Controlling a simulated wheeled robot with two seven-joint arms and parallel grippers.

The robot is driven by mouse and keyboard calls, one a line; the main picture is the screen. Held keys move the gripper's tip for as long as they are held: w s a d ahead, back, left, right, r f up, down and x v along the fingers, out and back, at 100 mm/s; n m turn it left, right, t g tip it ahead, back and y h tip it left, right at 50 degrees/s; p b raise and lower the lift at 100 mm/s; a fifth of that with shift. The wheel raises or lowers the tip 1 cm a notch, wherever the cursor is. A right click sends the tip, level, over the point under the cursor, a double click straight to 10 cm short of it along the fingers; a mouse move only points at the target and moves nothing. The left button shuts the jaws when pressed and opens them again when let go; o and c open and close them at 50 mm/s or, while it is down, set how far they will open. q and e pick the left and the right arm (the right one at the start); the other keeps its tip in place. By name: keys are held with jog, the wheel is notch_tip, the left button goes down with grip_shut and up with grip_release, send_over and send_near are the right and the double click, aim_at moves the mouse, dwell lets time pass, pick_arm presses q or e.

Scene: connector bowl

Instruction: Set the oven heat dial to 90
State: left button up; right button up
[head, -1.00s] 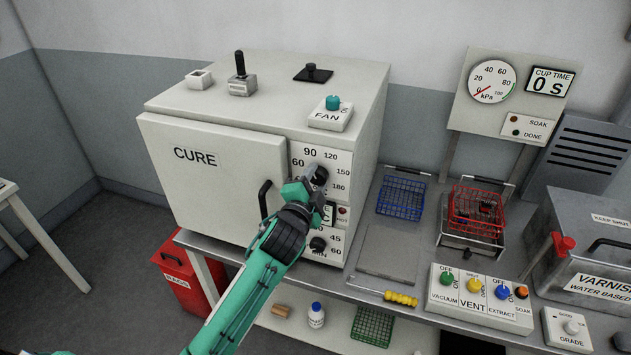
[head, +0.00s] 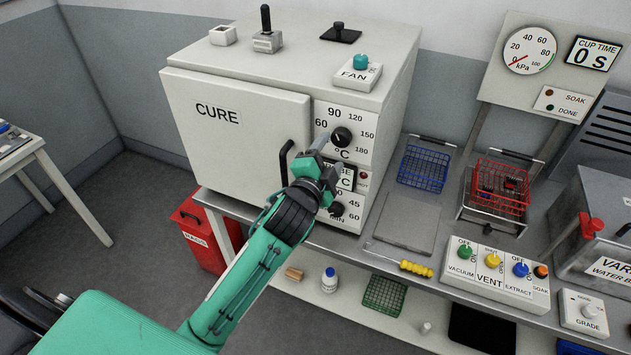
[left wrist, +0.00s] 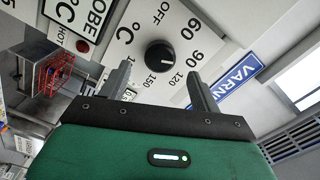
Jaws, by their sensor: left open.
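The oven heat dial (head: 342,137) is a round black knob on the white panel at the right of the CURE oven's front. Its scale runs through 60, 90, 120, 150 and 180. In the left wrist view the dial (left wrist: 161,56) is in full view, and its short white mark appears to point toward 90. My left gripper (head: 325,156) is open and empty, below and left of the dial in the head view. Its two fingers (left wrist: 160,86) stand apart in the wrist view, with the dial clear beyond them. My right gripper is not in view.
The oven door handle (head: 287,160) is just left of my left gripper. A temperature display (head: 347,177) and the minutes dial (head: 336,209) are below, partly behind my gripper. A blue basket (head: 423,168) and red basket (head: 502,185) stand on the bench to the right.

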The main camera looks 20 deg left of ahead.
pick_arm(q)
jog(key=s+b, duration=0.2)
jog(key=s, duration=0.6)
jog(key=shift+s, duration=0.3)
jog(key=shift+a, duration=0.15)
